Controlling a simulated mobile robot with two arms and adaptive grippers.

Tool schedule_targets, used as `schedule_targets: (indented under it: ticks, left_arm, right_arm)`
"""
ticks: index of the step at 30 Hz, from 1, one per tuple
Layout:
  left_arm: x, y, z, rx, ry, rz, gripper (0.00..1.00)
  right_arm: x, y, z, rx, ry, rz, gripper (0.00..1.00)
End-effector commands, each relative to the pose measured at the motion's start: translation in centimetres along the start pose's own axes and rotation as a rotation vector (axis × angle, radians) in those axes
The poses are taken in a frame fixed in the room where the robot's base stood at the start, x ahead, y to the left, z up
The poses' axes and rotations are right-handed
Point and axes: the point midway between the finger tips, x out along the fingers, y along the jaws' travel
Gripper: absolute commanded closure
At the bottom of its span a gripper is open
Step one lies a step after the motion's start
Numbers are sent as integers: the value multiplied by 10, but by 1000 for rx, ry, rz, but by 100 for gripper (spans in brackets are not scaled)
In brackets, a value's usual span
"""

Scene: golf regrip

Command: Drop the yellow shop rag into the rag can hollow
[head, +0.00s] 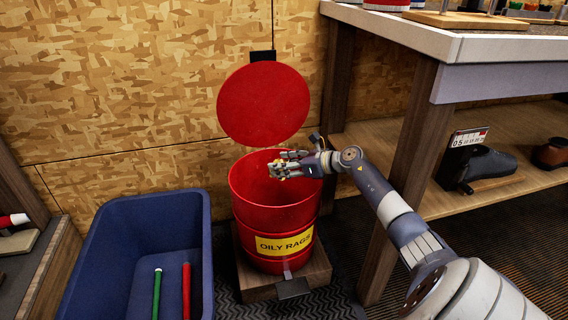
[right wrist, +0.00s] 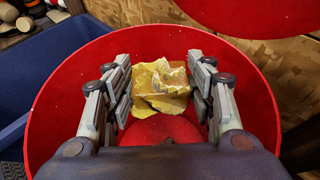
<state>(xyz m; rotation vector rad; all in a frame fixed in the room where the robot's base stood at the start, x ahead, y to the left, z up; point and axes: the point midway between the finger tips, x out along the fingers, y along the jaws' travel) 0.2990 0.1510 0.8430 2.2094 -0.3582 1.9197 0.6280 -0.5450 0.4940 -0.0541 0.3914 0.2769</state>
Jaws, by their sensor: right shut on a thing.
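The red rag can (head: 272,217), labelled OILY RAGS, stands on a wooden base with its round red lid (head: 263,103) raised behind it. My right gripper (head: 278,169) is over the open mouth of the can. In the right wrist view the crumpled yellow shop rag (right wrist: 160,87) is between the fingers of my right gripper (right wrist: 162,92), which is shut on it. The can's red rim and inside wall (right wrist: 60,110) surround the rag and fingers in that view. In the head view the rag is mostly hidden by the fingers. My left gripper is not in view.
A blue bin (head: 135,225) with a green and a red stick-like item stands left of the can. A workbench (head: 450,40) with a lower shelf (head: 400,145) is at the right, its leg close to my right arm. A wood-chip board wall (head: 110,90) is behind.

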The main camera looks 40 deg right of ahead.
Motion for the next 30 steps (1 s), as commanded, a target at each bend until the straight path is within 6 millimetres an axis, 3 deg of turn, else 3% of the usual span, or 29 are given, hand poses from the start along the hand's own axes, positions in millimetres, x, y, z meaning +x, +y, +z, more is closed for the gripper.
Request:
schedule_targets:
  ticks: [7, 8, 10, 22, 30]
  left_arm:
    - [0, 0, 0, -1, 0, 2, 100]
    - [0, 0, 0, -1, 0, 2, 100]
    - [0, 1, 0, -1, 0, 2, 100]
    - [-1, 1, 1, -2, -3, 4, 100]
    - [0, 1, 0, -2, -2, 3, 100]
  right_arm:
    - [0, 0, 0, 0, -1, 0, 70]
    - [0, 0, 0, 0, -1, 0, 43]
    - [0, 0, 0, 0, -1, -1, 27]
    - [-1, -1, 3, -2, 0, -1, 26]
    - [-18, -1, 42, -7, 0, -3, 26]
